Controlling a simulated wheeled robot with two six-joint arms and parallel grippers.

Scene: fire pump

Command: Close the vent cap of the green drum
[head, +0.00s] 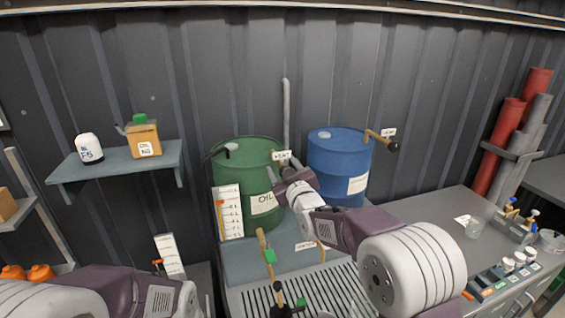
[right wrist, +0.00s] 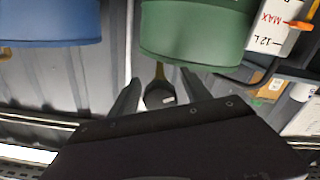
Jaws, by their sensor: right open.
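The green drum (head: 249,172) stands on the grey bench, with a white OIL label on its front. A VENT tag (head: 281,155) is at its upper right. In the head view my right gripper (head: 284,168) is at the drum's right side and hides what is there. In the right wrist view the green drum (right wrist: 195,30) is at the top. A dark cap (right wrist: 158,94) on a brass-coloured stem shows between the two open fingers of my right gripper (right wrist: 158,90). I cannot tell whether the fingers touch it or how far it is closed.
A blue drum (head: 339,160) with a brass pipe (head: 374,135) stands close to the right. A level gauge (head: 229,212) stands before the green drum. A grey vertical pipe (head: 287,115) runs behind. A brass lever (head: 262,243) rises in front. The right worktop is partly clear.

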